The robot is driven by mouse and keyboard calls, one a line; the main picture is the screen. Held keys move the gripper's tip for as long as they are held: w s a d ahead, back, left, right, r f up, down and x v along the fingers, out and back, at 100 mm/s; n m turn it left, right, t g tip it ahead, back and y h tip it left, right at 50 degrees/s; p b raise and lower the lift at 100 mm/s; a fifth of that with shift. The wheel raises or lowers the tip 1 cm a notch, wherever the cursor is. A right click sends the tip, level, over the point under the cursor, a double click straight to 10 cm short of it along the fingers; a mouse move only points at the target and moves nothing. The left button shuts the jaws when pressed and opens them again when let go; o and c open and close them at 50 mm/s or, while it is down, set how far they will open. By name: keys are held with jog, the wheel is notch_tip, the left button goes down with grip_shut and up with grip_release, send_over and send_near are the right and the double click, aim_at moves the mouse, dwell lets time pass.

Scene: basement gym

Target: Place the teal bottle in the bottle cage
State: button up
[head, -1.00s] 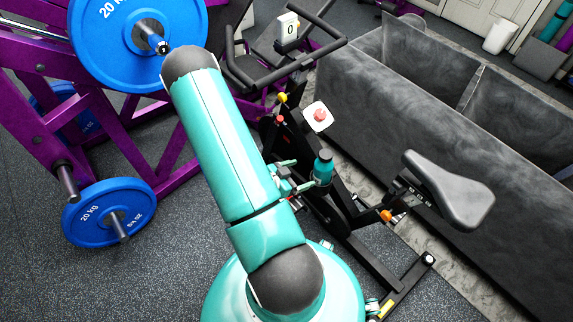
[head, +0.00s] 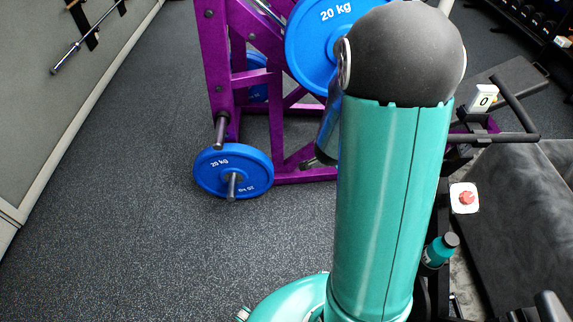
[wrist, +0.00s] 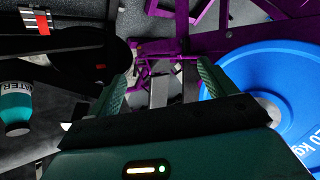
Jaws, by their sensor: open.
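The teal bottle (head: 438,252) with a dark cap stands at the frame of the black exercise bike, tilted a little, its lower part against dark bars. The bottle cage is too dark to make out, so I cannot tell how deep the bottle sits in it. In the wrist view the bottle (wrist: 15,98) shows at the left edge, cap down in the picture, with part of its lettering. My gripper (wrist: 165,85) is open with nothing between its fingers, well apart from the bottle. In the head view my arm hides most of the gripper.
A purple rack (head: 220,60) with blue weight plates (head: 233,172) stands ahead; a blue plate (wrist: 265,85) is close right of my gripper in the wrist view. Floor at left is clear.

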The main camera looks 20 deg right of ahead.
jog(key=a+r+n+t+y, duration=0.2)
jog(key=a+r+n+y, duration=0.45)
jog(key=a+r, duration=1)
jog(key=s+a+r+n+g, duration=0.1)
jog(key=s+a+r+n, duration=0.2)
jog(key=s, duration=0.5)
jog(key=s+a+r+n+g, duration=0.1)
jog(key=s+a+r+n, duration=0.3)
jog(key=s+n, duration=0.2)
jog(key=shift+s+r+h, duration=0.4)
jog(key=shift+s+h, duration=0.05)
jog(key=shift+s, duration=0.7)
jog(key=shift+a, duration=0.1)
jog(key=shift+c, duration=0.2)
